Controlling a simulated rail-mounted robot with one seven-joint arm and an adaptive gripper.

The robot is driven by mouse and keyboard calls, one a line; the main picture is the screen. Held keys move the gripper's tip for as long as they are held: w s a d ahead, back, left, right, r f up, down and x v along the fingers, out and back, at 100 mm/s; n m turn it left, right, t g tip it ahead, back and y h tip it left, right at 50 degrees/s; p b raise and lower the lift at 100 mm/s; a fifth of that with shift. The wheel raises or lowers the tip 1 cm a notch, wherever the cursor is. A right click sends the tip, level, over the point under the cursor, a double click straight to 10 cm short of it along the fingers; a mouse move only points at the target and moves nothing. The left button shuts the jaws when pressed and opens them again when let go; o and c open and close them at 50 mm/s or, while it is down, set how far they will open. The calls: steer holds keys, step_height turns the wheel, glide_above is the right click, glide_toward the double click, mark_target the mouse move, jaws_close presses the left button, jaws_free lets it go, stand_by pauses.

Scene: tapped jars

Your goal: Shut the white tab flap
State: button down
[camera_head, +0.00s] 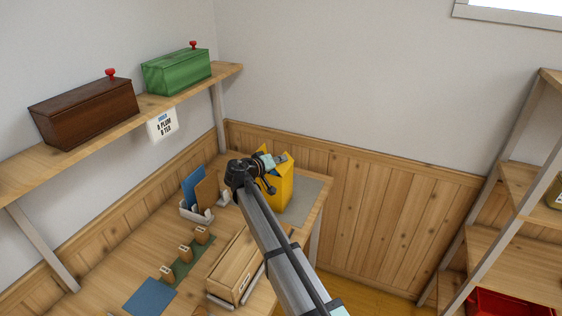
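I cannot make out a flap with a white tab in this view. A yellow container (287,192) with a peaked, uneven top stands on a grey mat at the far end of the table. It may be a carton with raised flaps, but its top is partly hidden. My gripper (276,162) is at its upper left edge, overlapping it in the picture. I cannot tell whether it touches the container. The fingers are small and partly hidden, so their opening is unclear.
A long wooden box (232,265) stands nearer on the table. Three wooden blocks (185,253) sit on a green strip. A white rack (190,213) holds upright boards. A blue mat (150,297) lies in front. Brown (85,112) and green (176,72) boxes stand on the wall shelf.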

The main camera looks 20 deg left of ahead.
steer(key=shift+w+a+f+n+h+b, duration=0.1)
steer(key=shift+a+f+n+h+b, duration=0.2)
steer(key=shift+f+n+b, duration=0.45)
steer(key=shift+r+n+t+h+b, duration=0.25)
steer(key=shift+r+t+h+b, duration=0.05)
steer(key=shift+b, duration=0.2)
steer(key=c, duration=1.3)
jaws_free()
steer(key=shift+c, duration=0.2)
steer(key=shift+s+a, duration=0.1)
steer(key=shift+s, duration=0.1)
steer(key=v, duration=1.1)
steer(key=shift+s+r, duration=0.2)
steer(key=shift+s, duration=0.15)
steer(key=shift+a, duration=0.15)
